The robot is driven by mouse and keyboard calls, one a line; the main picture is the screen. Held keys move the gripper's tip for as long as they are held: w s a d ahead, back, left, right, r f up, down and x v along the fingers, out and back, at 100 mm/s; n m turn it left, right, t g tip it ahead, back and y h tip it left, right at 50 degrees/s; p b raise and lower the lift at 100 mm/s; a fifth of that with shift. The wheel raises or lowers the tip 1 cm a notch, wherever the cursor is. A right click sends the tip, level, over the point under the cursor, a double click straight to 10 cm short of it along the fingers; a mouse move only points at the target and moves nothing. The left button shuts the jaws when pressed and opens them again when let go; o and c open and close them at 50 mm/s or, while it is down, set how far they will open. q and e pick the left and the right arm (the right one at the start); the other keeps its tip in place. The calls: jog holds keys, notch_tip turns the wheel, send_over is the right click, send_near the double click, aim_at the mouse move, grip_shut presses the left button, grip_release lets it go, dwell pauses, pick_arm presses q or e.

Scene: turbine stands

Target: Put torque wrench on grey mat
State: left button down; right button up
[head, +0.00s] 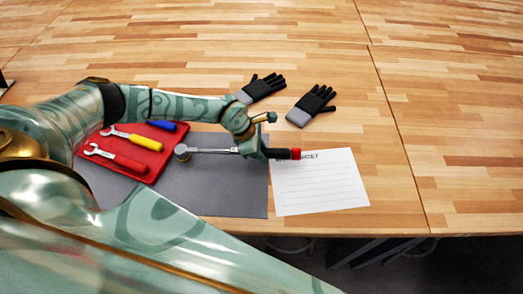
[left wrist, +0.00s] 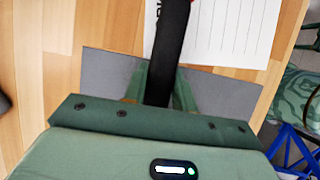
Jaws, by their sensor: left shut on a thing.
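The torque wrench (head: 215,151) has a silver shaft, a round head at its left end and a black handle with a red end on the right. My left gripper (head: 262,152) is shut on it near the handle. The wrench lies across the grey mat (head: 228,190), its handle end over the white sheet; I cannot tell if it touches the mat. In the left wrist view the black handle (left wrist: 166,50) runs up from between the fingers, with the grey mat (left wrist: 225,95) behind. My right gripper is not in view.
A red tray (head: 120,165) with several tools sits at the mat's left. A lined white paper (head: 320,185) lies at its right. Two black-grey gloves (head: 312,103) lie behind. The wooden table is clear to the right and at the back.

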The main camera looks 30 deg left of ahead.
pick_arm(q)
jog(key=shift+f+b, duration=0.4)
jog(key=shift+f, duration=0.2)
jog(key=c, duration=1.1)
grip_release()
jog(key=shift+r, duration=0.15)
jog(key=shift+a+r+p, duration=0.15)
jog(key=shift+r+p, duration=0.45)
jog(key=shift+r, duration=0.35)
jog(key=v, duration=1.1)
jog(key=shift+s, duration=0.1)
